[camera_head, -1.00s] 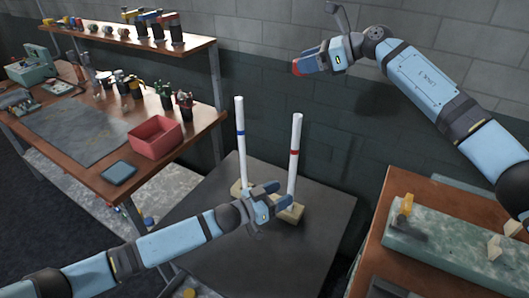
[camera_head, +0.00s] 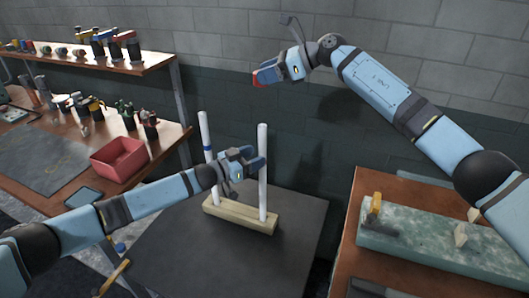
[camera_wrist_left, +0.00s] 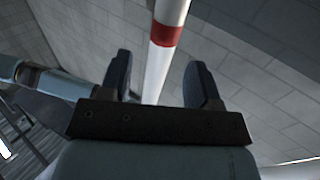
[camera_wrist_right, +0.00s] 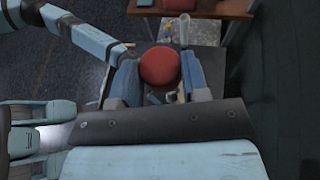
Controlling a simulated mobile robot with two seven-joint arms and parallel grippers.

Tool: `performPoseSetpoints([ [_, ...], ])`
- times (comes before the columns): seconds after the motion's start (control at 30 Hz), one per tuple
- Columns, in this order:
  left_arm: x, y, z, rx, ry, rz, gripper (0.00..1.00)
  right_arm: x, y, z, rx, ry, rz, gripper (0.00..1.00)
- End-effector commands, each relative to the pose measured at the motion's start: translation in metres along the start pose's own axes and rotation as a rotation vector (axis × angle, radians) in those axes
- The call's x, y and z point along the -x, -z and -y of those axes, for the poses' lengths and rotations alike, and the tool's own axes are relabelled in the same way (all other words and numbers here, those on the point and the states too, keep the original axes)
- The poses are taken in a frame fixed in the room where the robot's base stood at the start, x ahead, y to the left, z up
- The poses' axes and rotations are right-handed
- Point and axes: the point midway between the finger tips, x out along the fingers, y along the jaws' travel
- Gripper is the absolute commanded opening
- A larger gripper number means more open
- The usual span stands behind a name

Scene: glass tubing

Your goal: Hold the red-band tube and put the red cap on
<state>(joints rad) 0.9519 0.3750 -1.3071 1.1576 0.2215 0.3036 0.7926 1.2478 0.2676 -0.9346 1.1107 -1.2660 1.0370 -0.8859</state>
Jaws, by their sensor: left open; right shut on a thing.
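The red-band tube (camera_head: 262,190) is a white tube standing upright in a wooden base (camera_head: 240,217). My left gripper (camera_head: 257,162) is open at its upper half and hides its band in the head view. In the left wrist view the red band (camera_wrist_left: 166,36) shows, and the tube passes between the open fingers of the left gripper (camera_wrist_left: 165,85); I cannot tell whether they touch it. My right gripper (camera_head: 268,75) is shut on the red cap (camera_head: 259,81), higher than the tube's top and apart from it. The cap also shows between the fingers in the right wrist view (camera_wrist_right: 160,67).
A blue-band tube (camera_head: 206,135) stands left of the red-band tube in the same base. The dark table (camera_head: 210,265) is clear in front. A bench with a red bin (camera_head: 120,158) is on the left, and one with a green slab (camera_head: 430,238) on the right.

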Motion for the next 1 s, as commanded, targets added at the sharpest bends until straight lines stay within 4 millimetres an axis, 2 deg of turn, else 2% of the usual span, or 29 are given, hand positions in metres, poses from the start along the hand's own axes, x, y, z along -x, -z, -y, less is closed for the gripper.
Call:
performPoseSetpoints([
  [0.1, -0.022, 0.001, -0.001, 0.0, 0.0, 0.0, 0.57, 0.0, 0.0, 0.0, 0.0, 0.0, 0.0, 0.16],
  [0.3, -0.045, 0.0, 0.0, 0.0, 0.001, 0.0, 0.57, 0.0, 0.0, 0.0, 0.0, 0.0, 0.0, 0.16],
  [0.7, -0.052, 0.0, 0.0, 0.0, 0.001, 0.0, 0.57, 0.0, 0.0, 0.0, 0.0, 0.0, 0.0, 0.16],
  [0.77, -0.052, 0.0, 0.0, 0.0, 0.001, 0.0, 0.45, 0.0, 0.0, 0.0, 0.0, 0.0, 0.0, 0.16],
  [0.93, -0.052, 0.0, 0.0, 0.0, 0.001, 0.0, 0.06, 0.0, 0.0, 0.0, 0.0, 0.0, 0.0, 0.16],
  [1.0, -0.051, 0.0, 0.0, 0.0, 0.001, 0.0, 0.02, 0.0, 0.0, 0.0, 0.0, 0.0, 0.0, 0.16],
])
